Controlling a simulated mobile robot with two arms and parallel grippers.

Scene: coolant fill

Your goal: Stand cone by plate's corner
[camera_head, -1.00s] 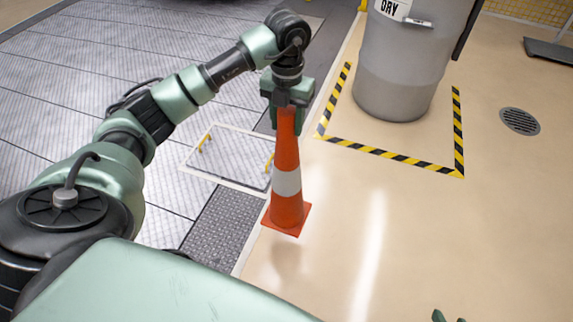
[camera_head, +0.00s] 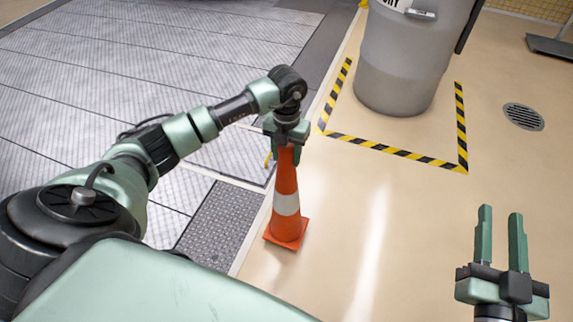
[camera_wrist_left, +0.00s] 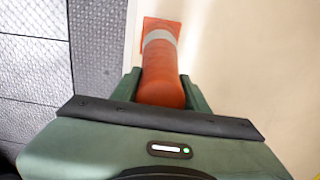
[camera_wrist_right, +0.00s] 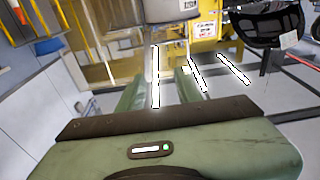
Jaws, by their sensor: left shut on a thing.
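An orange cone (camera_head: 286,185) with a white band and square base is upright at the floor's left edge. My left gripper (camera_head: 285,145) is shut on its top from above. In the left wrist view the cone (camera_wrist_left: 161,72) runs away between the fingers, its base at the far end. Whether the base touches the floor is hard to tell. My right gripper (camera_head: 501,212) is open and empty at the right.
A large grey bin (camera_head: 400,65) stands inside a yellow-black taped outline (camera_head: 395,151) behind the cone. A round drain (camera_head: 523,117) lies further right. The beige floor right of the cone is clear. A dark grating (camera_head: 222,225) lies front left.

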